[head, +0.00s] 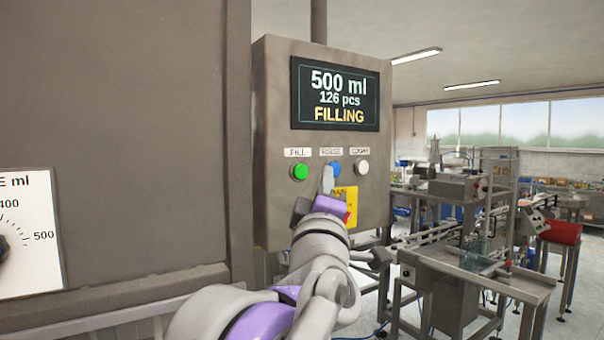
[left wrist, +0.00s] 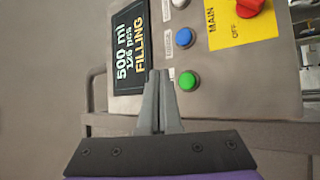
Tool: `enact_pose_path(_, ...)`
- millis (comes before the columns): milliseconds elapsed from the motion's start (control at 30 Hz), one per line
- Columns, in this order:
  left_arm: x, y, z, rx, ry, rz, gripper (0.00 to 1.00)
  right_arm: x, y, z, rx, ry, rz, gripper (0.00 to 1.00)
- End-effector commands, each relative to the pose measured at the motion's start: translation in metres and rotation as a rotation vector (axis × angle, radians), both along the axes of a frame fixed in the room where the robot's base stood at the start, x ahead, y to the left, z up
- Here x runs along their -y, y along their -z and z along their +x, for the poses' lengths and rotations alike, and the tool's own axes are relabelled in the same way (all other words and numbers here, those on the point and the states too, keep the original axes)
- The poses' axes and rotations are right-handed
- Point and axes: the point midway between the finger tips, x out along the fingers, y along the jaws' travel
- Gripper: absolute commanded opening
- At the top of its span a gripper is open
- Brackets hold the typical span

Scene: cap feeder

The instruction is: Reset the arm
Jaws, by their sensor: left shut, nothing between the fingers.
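My left gripper (head: 327,181) is in front of the control box (head: 268,120), just below the blue button (head: 334,169) in the head view. Its fingers are shut and empty, and they also show in the left wrist view (left wrist: 157,75), apart from the green button (left wrist: 188,81) in that picture. My left arm rises from the bottom of the head view. The screen (head: 335,93) reads 500 ml, 126 pcs, FILLING. The green button (head: 299,172) is left of the blue one and a white button (head: 362,168) is right of it. My right gripper is not in view.
A yellow plate (left wrist: 240,22) with a red main switch (left wrist: 243,6) is on the box, partly hidden by my gripper in the head view. A large grey cabinet (head: 130,110) fills the left. Machine benches (head: 480,270) and a red stool (head: 562,233) stand at right.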

Motion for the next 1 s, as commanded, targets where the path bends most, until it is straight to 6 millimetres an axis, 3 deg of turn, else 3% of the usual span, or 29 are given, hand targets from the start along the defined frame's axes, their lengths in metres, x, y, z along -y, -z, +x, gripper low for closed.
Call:
enact_pose_path(500,0.0,0.0,0.0,-0.001,0.0,0.003,0.0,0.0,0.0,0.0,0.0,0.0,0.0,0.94)
enact_pose_path(633,-0.001,0.02,0.002,-0.035,0.012,0.072,0.0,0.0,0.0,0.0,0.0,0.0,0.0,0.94)
enact_pose_path(767,-0.006,0.079,0.003,-0.136,0.047,0.256,0.0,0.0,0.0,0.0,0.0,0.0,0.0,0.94)
enact_pose_path(1000,-0.032,0.225,-0.018,-0.382,0.114,0.636,0.0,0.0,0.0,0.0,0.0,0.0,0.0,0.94)
